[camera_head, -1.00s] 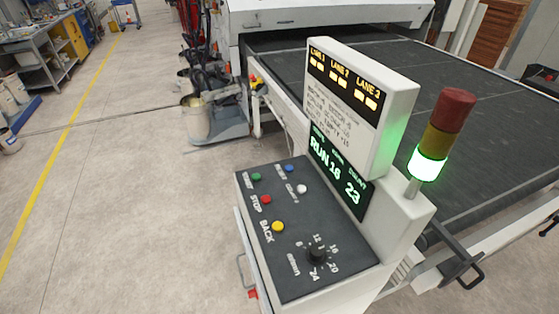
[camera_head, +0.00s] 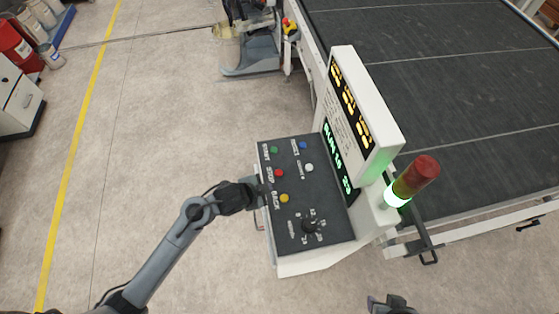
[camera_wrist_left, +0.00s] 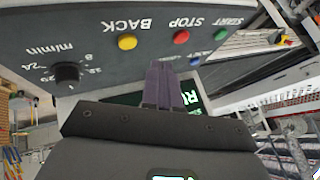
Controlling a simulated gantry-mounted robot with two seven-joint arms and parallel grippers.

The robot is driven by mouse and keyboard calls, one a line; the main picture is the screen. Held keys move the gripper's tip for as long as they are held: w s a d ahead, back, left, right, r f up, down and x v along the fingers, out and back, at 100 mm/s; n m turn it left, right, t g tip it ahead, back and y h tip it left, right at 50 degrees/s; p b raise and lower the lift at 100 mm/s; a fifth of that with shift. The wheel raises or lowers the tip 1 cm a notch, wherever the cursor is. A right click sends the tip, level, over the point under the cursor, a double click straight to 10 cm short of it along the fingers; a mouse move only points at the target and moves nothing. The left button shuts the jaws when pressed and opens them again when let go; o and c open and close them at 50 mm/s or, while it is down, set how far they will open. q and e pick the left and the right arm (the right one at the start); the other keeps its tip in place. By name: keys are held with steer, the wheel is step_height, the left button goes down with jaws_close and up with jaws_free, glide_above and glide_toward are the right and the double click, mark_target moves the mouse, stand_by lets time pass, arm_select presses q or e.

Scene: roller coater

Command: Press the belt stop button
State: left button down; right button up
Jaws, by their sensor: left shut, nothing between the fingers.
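The control panel (camera_head: 270,222) has a red button labelled STOP (camera_head: 279,172), which also shows in the left wrist view (camera_wrist_left: 181,37). A green START button (camera_head: 273,150) and a yellow BACK button (camera_head: 284,198) are on either side of it in the same row. My left gripper (camera_head: 264,188) is shut and empty at the panel's left edge, close to the STOP and BACK buttons. In the left wrist view its fingertips (camera_wrist_left: 164,66) point toward the panel between these two buttons; contact cannot be told. My right gripper (camera_head: 391,304) is partly visible at the bottom edge; its fingers are unclear.
A blue button (camera_head: 303,145), a white button (camera_head: 309,168) and a black speed knob (camera_head: 309,226) share the panel. The display (camera_head: 338,161) is lit green, as is the lamp tower's bottom section (camera_head: 397,198). The conveyor belt (camera_head: 450,90) lies behind.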

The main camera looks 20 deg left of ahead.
arm_select(q)
steer(key=w+r+m+g+h, duration=0.1)
steer(key=w+r+m+h, duration=0.2)
steer(key=w+m, duration=0.4)
steer(key=shift+w+a+r+m+g+h+p, duration=0.35)
steer(key=shift+w+h, duration=0.45)
steer(key=shift+w, duration=0.9)
steer(key=shift+d, duration=0.1)
steer(key=b, duration=0.7)
glide_above(276, 174)
step_height(276, 174, down, 7)
steer(key=shift+w, duration=0.1)
steer(key=shift+f+b, duration=0.4)
steer(key=shift+f, duration=0.5)
steer(key=shift+f, duration=0.1)
